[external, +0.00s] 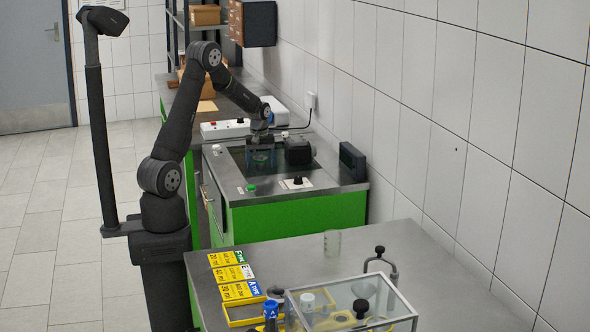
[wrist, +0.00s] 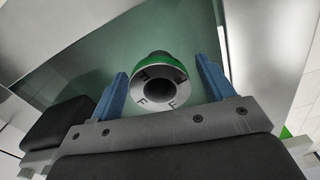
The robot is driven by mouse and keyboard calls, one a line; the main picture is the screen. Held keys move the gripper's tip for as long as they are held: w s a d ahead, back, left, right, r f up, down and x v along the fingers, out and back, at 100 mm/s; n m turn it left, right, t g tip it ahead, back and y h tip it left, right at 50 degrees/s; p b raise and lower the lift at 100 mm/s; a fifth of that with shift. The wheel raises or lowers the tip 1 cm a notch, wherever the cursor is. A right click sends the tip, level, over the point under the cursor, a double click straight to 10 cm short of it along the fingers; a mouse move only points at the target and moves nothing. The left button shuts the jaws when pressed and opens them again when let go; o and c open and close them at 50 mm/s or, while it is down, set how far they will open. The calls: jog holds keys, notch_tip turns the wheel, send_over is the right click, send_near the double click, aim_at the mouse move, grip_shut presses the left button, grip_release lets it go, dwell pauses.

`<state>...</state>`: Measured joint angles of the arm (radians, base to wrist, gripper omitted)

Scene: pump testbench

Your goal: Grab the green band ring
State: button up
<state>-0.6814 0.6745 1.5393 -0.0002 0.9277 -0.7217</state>
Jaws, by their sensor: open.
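The green band ring (wrist: 170,60) shows in the wrist view as a grey round piece with a dark centre, letters on its face and a green band around it. My gripper (wrist: 162,67) is open, with one blue finger on each side of the ring and a visible gap at both. In the external view my gripper (external: 262,152) points down over the dark recessed area of the green bench, and a bit of green (external: 262,158) shows between its fingers. I cannot tell the exact height of the fingers relative to the ring.
A dark motor-like block (external: 298,151) stands just right of my gripper. A green button (external: 251,187) and a black knob (external: 297,181) sit at the bench front. A white power strip (external: 225,129) lies behind. A nearer table (external: 380,260) holds yellow cards and a clear box.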

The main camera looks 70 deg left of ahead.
jog(key=c, duration=1.2)
jog(key=shift+o, duration=0.2)
